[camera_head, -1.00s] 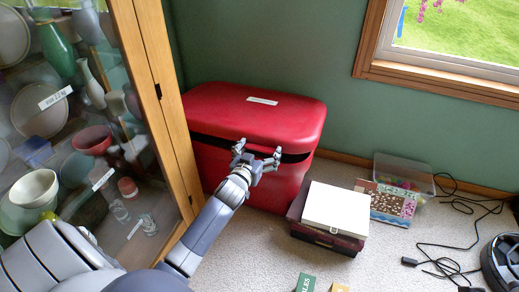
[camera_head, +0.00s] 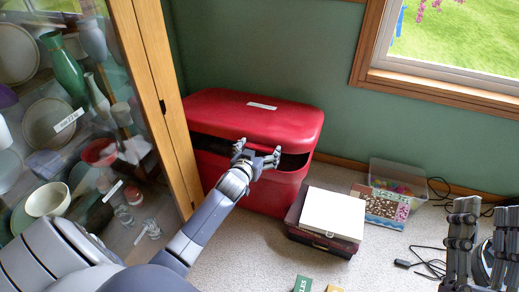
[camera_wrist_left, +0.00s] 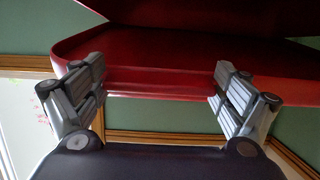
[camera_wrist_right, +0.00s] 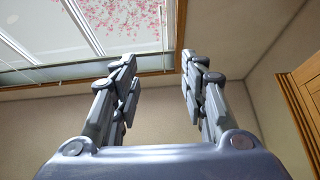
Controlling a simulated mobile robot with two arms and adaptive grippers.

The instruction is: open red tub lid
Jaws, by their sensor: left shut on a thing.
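The red tub (camera_head: 262,190) stands on the carpet against the green wall. Its red lid (camera_head: 255,115) is raised a little at the front, leaving a dark gap that is wider toward the right. My left gripper (camera_head: 257,158) is at the lid's front edge and shut on it. In the left wrist view the lid (camera_wrist_left: 155,75) shows between the widely spaced fingers (camera_wrist_left: 158,90). My right gripper (camera_head: 470,235) is raised at the right edge of the head view. Its fingers (camera_wrist_right: 160,85) are apart with nothing between them in the right wrist view.
A glass-fronted cabinet (camera_head: 165,95) stands close at the tub's left. A box with a white top (camera_head: 333,213) is just right of the tub, with a clear bin (camera_head: 400,178) beyond. A black cable (camera_head: 430,262) lies on the carpet at right.

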